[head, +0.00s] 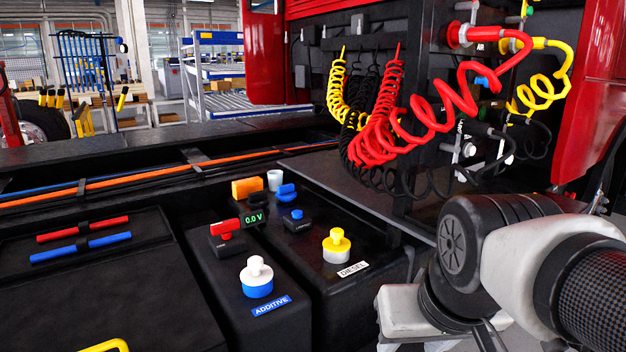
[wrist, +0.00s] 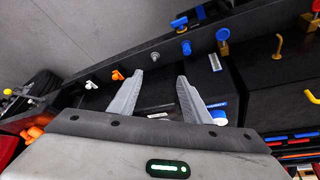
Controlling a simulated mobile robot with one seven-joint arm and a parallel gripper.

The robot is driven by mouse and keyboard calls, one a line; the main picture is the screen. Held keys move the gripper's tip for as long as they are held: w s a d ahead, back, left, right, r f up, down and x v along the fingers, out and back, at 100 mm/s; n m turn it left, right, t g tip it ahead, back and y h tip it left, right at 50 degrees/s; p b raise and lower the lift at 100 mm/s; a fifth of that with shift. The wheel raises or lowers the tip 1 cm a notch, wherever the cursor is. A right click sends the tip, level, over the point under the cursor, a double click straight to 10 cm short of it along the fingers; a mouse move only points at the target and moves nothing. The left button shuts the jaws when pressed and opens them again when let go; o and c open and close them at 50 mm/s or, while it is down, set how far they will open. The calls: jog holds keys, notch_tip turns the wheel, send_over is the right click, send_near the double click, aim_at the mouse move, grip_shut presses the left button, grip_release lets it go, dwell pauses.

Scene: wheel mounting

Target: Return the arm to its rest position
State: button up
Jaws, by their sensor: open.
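My gripper (wrist: 160,76) shows in the wrist view with its two pale grey fingers spread apart. Nothing is between the fingers. Beyond them lie dark box surfaces with small coloured parts, and I cannot tell how far away these are. In the head view, my arm (head: 520,262) is bent at the lower right, in front of the truck. The gripper's fingers cannot be made out there.
Black tanks carry a blue-and-white cap (head: 257,278) and a yellow cap (head: 337,246). Coiled red hoses (head: 400,120) and yellow hoses (head: 545,92) hang near my arm. A red panel (head: 595,95) stands at the right.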

notch_tip(320, 180, up, 18)
jog(key=s+p, duration=0.2)
jog(key=p, duration=1.5)
jog(key=shift+d+f+t, duration=0.15)
jog(key=shift+d+t, duration=0.15)
jog(key=shift+d, duration=0.15)
